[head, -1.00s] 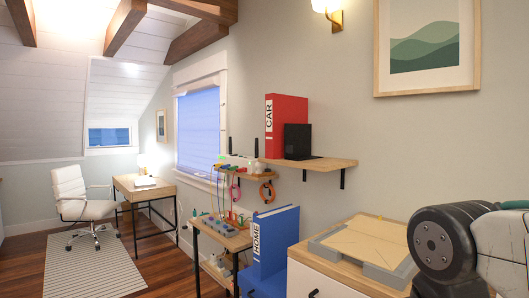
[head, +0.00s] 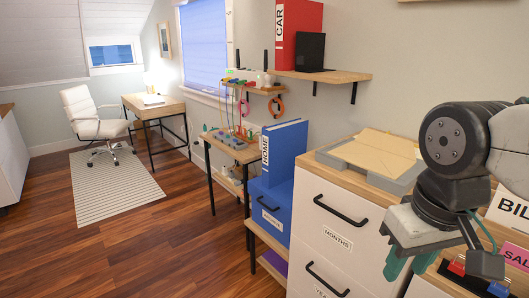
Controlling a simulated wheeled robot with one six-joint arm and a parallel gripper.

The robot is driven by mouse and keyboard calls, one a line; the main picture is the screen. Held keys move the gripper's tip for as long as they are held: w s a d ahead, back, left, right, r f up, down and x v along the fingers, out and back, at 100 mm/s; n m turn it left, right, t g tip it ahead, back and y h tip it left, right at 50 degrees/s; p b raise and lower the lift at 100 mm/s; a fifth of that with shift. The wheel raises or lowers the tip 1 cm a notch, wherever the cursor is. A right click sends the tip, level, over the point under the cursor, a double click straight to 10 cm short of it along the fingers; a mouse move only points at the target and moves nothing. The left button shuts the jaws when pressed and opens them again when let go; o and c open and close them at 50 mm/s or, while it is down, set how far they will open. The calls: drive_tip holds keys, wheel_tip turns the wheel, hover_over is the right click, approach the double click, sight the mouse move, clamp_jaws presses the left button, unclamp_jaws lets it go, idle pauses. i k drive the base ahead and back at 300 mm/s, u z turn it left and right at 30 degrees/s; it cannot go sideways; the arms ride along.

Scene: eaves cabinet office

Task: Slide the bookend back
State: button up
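The black bookend (head: 310,51) stands upright on the wooden wall shelf (head: 345,75), at the right of the red CAR binder (head: 298,25). The binder looks upright, and I cannot tell whether the bookend touches it. My gripper (head: 445,274) is at the lower right, in front of the cabinet and well below and right of the shelf.
A white drawer cabinet (head: 335,212) with a grey tray (head: 335,154) on top stands below the shelf. Left of it are a blue HOME binder (head: 283,145) and a small shelf with cables. A BILL sign (head: 510,208) is at right. The wooden floor (head: 150,235) is open.

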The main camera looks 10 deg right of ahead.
sight(310, 46)
drive_tip(key=u, duration=0.65)
drive_tip(key=i, duration=0.85)
drive_tip(key=u, duration=0.8)
drive_tip(key=i, duration=0.75)
drive_tip(key=z, duration=0.6)
drive_tip(key=i, duration=0.9)
drive_tip(key=z, duration=0.75)
